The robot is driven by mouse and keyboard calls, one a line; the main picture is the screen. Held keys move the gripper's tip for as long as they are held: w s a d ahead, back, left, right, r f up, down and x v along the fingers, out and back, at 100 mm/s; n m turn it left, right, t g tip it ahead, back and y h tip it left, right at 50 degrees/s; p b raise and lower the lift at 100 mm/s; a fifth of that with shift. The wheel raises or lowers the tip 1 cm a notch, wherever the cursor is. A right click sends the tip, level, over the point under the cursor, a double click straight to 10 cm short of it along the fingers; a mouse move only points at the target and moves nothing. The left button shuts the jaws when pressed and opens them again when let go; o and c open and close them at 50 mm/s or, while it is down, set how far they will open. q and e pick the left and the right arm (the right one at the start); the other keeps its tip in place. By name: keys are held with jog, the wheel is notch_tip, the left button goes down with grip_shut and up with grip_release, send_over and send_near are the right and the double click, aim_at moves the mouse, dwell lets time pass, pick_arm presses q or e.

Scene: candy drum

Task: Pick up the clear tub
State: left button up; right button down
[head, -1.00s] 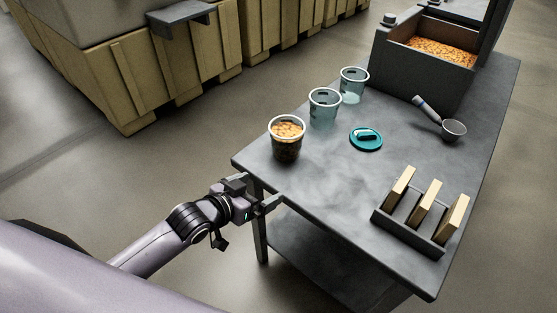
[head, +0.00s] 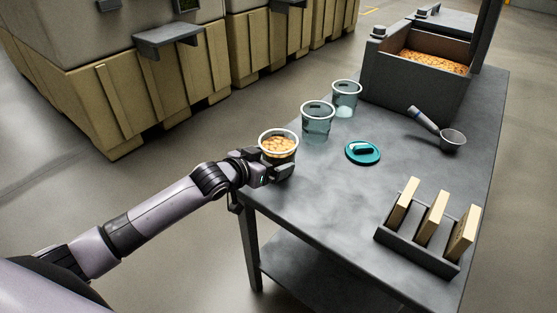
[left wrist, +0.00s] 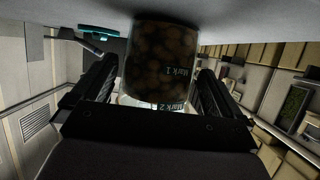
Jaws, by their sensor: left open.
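A clear tub (head: 278,143) with a white rim, full of orange candies, stands upright at the table's near left corner. My left gripper (head: 276,165) is open at the tub's lower part, one finger in front of it and the other mostly hidden behind it. In the left wrist view the tub (left wrist: 163,55) stands between the two spread fingers and shows the print "Mark 1". Gaps show on both sides, though I cannot tell if a finger touches. My right gripper is not in view.
Two more clear tubs (head: 318,118) (head: 346,98) stand behind it on the table (head: 345,205). A teal lid (head: 363,152), a scoop (head: 452,139), a rack (head: 412,243) with upright wooden blocks and a dark candy bin (head: 405,90) are farther right.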

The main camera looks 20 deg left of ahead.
pick_arm(q)
jog(key=shift+x, duration=1.2)
jog(key=shift+r, duration=0.1)
jog(key=c, duration=1)
jog(key=shift+r, duration=0.15)
notch_tip(320, 180, up, 20)
jog(key=p, duration=0.2)
jog(key=shift+p, duration=0.4)
